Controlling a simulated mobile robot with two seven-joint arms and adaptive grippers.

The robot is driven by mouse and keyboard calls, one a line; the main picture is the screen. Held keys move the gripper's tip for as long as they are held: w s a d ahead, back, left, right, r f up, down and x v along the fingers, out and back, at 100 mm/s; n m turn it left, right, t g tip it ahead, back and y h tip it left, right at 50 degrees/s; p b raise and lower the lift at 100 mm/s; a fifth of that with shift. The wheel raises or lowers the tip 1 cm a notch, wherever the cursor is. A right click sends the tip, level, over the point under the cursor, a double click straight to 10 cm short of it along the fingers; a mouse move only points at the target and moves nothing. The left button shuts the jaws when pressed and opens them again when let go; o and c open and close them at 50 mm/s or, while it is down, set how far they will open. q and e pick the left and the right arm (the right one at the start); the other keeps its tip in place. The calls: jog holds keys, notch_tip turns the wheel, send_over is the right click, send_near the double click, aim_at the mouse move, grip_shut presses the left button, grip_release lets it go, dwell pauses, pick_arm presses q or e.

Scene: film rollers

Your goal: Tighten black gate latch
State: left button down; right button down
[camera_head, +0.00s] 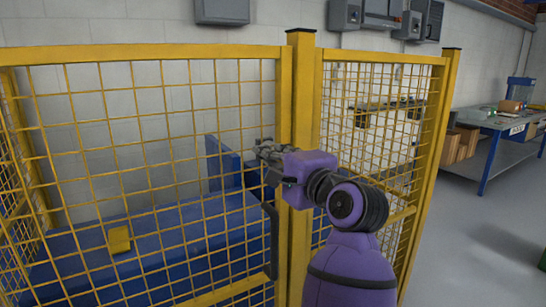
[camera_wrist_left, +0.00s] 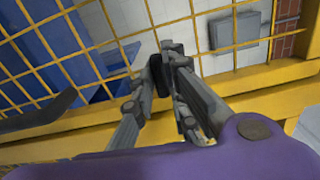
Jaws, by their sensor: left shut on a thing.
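The black gate latch (camera_wrist_left: 157,76) shows in the left wrist view as a small dark piece between my fingertips, in front of the yellow frame. My left gripper (camera_head: 264,150) is at the gate's edge by the yellow post, at the end of my purple arm. In the left wrist view its grey fingers (camera_wrist_left: 162,72) are closed in on the latch. In the head view the gripper hides the latch. A black bar handle (camera_head: 273,240) runs down the gate edge below the gripper. The latch's exact turn cannot be told. My right gripper is out of view.
The yellow mesh gate (camera_head: 140,53) fills the left, beside a yellow post (camera_head: 301,75). Blue equipment (camera_head: 180,235) stands behind the mesh. A workbench (camera_head: 490,122) is far right, with open grey floor (camera_head: 480,240) before it.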

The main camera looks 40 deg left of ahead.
pick_arm(q)
jog(key=shift+r+m+p, duration=0.15)
jog(key=shift+m+p, duration=5)
jog(key=shift+m, duration=3.15)
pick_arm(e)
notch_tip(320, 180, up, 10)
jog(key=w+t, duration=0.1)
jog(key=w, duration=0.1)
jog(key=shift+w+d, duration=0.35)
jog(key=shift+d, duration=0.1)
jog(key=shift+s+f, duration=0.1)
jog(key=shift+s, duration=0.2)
pick_arm(q)
jog(key=c, duration=1.8)
grip_release()
jog(key=shift+o, duration=0.2)
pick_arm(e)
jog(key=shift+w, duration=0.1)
pick_arm(q)
notch_tip(320, 180, up, 10)
jog(key=shift+f, duration=0.1)
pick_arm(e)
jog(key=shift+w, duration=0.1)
